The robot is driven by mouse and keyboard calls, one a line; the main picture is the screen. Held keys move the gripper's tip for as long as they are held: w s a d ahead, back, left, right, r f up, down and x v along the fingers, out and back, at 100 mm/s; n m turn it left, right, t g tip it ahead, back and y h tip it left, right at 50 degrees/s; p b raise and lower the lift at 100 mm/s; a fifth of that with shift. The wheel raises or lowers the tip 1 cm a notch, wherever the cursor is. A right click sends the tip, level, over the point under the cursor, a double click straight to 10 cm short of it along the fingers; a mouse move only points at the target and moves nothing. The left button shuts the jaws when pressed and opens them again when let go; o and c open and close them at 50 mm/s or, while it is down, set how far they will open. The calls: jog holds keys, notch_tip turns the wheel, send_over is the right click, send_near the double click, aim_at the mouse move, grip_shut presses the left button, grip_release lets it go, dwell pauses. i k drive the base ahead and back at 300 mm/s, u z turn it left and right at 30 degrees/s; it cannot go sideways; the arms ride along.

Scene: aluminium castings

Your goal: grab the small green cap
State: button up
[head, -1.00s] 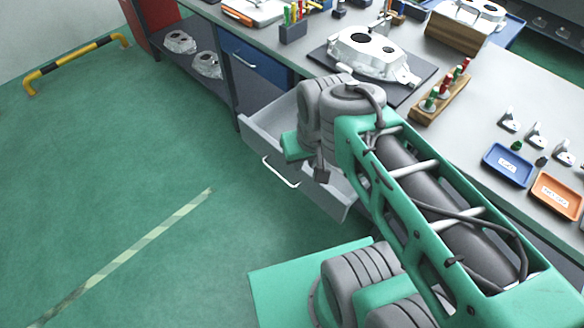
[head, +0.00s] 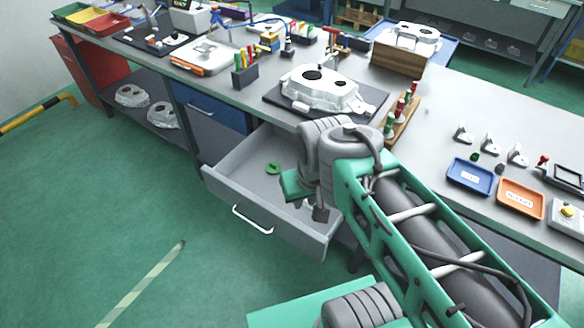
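A small dark green cap-like piece (head: 474,156) stands on the bench just behind the blue tray (head: 470,176). A flat, brighter green round piece (head: 272,168) lies in the open drawer (head: 243,163); it looks like a ring, and I cannot tell whether it is a cap. My arm reaches over the drawer's right part. My gripper (head: 320,213) seems to be the dark end hanging over the drawer, mostly hidden by my arm. Its fingers are not clear, and nothing shows held in it.
A large casting (head: 325,88) sits on a dark mat on the bench behind my arm. A wooden rack (head: 403,120) holds red and green pieces. An orange tray (head: 521,198) and several small metal brackets are on the right. The open drawer juts out over clear floor.

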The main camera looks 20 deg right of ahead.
aim_at(273, 168)
jog(key=z, duration=0.05)
jog(key=k, duration=0.55)
jog(key=u, duration=0.7)
jog(key=i, duration=0.45)
jog(key=u, duration=0.55)
jog(key=i, duration=1.6)
jog(key=z, duration=1.15)
jog(key=i, duration=0.2)
jog(key=z, duration=0.15)
